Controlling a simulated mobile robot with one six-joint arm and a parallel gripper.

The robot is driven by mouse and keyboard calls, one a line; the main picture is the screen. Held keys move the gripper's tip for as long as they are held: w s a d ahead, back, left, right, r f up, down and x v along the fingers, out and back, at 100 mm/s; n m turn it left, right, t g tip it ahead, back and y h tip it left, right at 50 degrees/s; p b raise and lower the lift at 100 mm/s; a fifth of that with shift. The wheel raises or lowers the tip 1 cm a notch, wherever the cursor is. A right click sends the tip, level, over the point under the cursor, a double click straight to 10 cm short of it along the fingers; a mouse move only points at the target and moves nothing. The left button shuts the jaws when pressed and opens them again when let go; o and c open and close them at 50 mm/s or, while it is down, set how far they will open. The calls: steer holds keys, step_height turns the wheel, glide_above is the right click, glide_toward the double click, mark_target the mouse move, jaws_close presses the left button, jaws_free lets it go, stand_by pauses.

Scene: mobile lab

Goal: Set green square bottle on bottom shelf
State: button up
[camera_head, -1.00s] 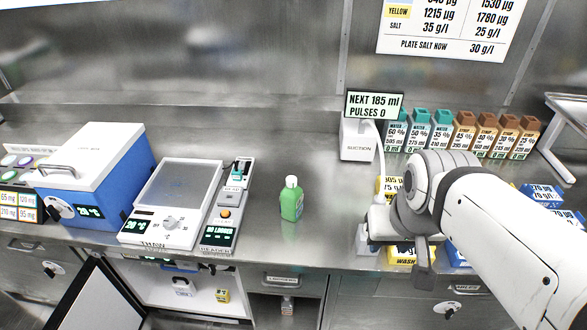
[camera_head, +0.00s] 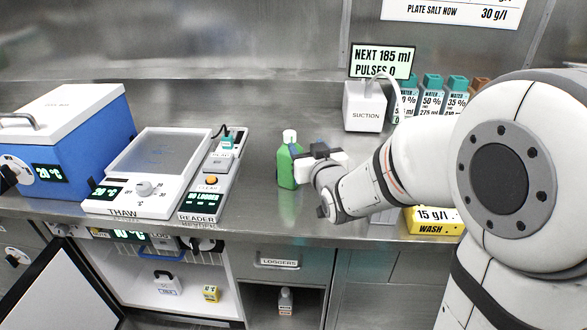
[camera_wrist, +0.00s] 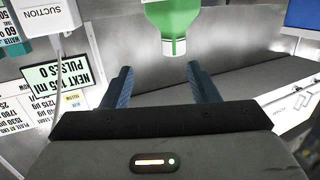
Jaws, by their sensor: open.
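The green square bottle (camera_head: 286,168) with a white cap stands upright on the steel counter, right of the reader. My gripper (camera_head: 305,157) is at the bottle's right side in the head view, close to it; touching cannot be told there. In the wrist view my gripper (camera_wrist: 160,70) is open, its two blue fingers apart with nothing between them. The bottle (camera_wrist: 172,15) shows just past the fingertips, cap toward me, its far part cut off by the frame. Below the counter, an open cabinet (camera_head: 192,301) has a low shelf floor; beside it is an open cubby (camera_head: 258,308).
The thaw plate (camera_head: 165,155) and reader (camera_head: 212,175) stand left of the bottle. The suction unit (camera_head: 365,105) and several water bottles (camera_head: 432,95) are at right. A small bottle (camera_head: 285,300) stands in the cubby. An open door (camera_head: 65,290) hangs at lower left.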

mark_target(292, 139)
steer(key=shift+t+y, duration=0.5)
steer(key=w+a, duration=0.1)
steer(key=w, duration=0.1)
steer(key=w+a, duration=0.2)
steer(key=w, duration=0.1)
steer(key=w+a+f, duration=0.1)
steer(key=w, duration=0.1)
steer(key=shift+w+a+f, duration=0.1)
steer(key=shift+w+a, duration=0.2)
steer(key=shift+a, duration=0.05)
steer(key=shift+c, duration=0.2)
jaws_close()
